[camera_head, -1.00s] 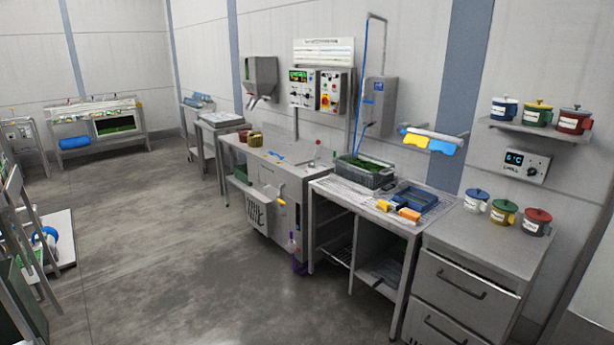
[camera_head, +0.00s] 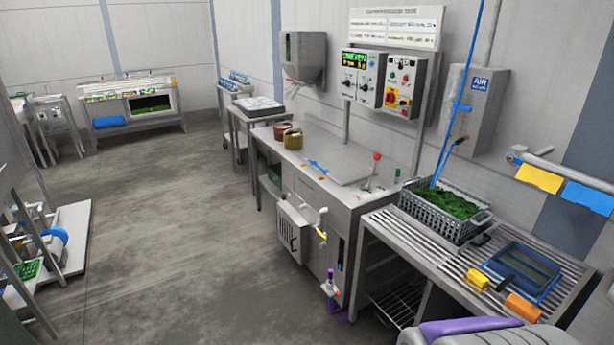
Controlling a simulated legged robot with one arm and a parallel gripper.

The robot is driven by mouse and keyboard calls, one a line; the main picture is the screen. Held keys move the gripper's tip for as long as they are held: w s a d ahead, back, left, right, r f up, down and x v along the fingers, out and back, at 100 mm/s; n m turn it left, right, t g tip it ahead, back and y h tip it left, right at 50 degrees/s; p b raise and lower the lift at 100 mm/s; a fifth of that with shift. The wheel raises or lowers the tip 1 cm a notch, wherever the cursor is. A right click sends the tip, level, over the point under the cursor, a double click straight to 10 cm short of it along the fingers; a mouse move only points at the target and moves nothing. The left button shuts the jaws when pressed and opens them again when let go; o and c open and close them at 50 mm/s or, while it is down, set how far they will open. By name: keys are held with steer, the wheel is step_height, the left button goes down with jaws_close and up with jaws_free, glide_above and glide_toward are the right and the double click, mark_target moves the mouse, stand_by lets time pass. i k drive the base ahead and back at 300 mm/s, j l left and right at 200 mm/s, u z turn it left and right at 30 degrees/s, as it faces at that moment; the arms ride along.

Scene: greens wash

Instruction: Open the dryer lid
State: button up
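A steel floor-standing machine (camera_head: 325,225) stands right of the middle, against the wall. A flat square grey panel (camera_head: 338,158) lies level on its top and looks like a closed lid. A small blue piece (camera_head: 318,166) lies at the panel's left edge. A red-knobbed lever (camera_head: 376,158) stands upright at the top's right end. I cannot tell for sure that this machine is the dryer. My gripper is not in view. A rounded grey and purple shape at the bottom right edge is only partly seen.
A slatted steel table (camera_head: 440,245) holds a grey crate of greens (camera_head: 443,210) and a blue-rimmed tray (camera_head: 527,268). Purple piping (camera_head: 330,287) sits low at the machine's front. Control boxes (camera_head: 383,83) hang above it. The grey floor (camera_head: 170,230) to the left is clear.

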mark_target(343, 170)
steer(key=i+j, duration=0.1)
steer(key=i, duration=0.5)
steer(key=i+j+z, duration=0.1)
steer(key=i, duration=0.55)
steer(key=i+j, duration=0.15)
steer(key=i, duration=0.45)
steer(key=i+j, duration=0.15)
steer(key=i, duration=0.45)
steer(key=i+j+z, duration=0.1)
steer(key=i, duration=0.5)
